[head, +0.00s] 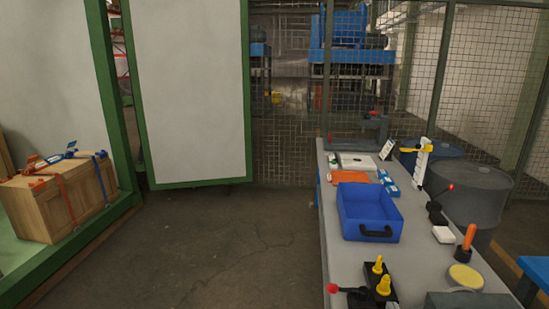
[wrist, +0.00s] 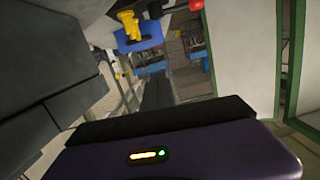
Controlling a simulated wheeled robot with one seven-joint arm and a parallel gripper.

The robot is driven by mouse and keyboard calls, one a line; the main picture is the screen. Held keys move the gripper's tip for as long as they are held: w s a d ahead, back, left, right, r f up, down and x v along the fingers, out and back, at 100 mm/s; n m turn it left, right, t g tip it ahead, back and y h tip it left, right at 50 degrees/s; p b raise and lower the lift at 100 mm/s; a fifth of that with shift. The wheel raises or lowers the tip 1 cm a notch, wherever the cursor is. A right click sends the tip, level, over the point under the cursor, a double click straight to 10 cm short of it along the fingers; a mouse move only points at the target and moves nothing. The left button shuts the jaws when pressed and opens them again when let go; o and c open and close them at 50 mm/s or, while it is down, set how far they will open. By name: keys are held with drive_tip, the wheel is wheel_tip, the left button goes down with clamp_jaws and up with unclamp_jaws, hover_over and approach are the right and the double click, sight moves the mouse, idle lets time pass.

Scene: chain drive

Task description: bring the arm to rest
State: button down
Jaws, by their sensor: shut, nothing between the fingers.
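My gripper (wrist: 157,88) shows in the wrist view as dark, closed fingers beyond a black bar and a purple housing (wrist: 225,150) with a small lit indicator. Nothing is seen held in it. The fingers point out over open space, apart from the bench items, which appear upside down at the top of that view. My arm and gripper do not show in the head view.
A grey workbench (head: 337,255) on the right carries a blue tray (head: 366,206), yellow pegs (head: 383,285) and an orange-handled tool (head: 467,240). A wooden crate (head: 62,201) stands left by green-framed panels (head: 191,90). The floor (head: 225,240) between is clear.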

drive_tip(key=s+a+b, duration=0.2)
drive_tip(key=s, duration=1.3)
drive_tip(key=s+a+f+n+g+y+b, duration=0.1)
drive_tip(key=s+a+b, duration=0.1)
drive_tip(key=s, duration=1.2)
drive_tip(key=s+a+f+b, duration=0.1)
drive_tip(key=s+a, duration=0.3)
drive_tip(key=s, duration=1.1)
drive_tip(key=shift+s+a+f+n+y+b, duration=0.3)
drive_tip(key=shift+n+b, duration=0.1)
drive_tip(key=shift+b, duration=0.25)
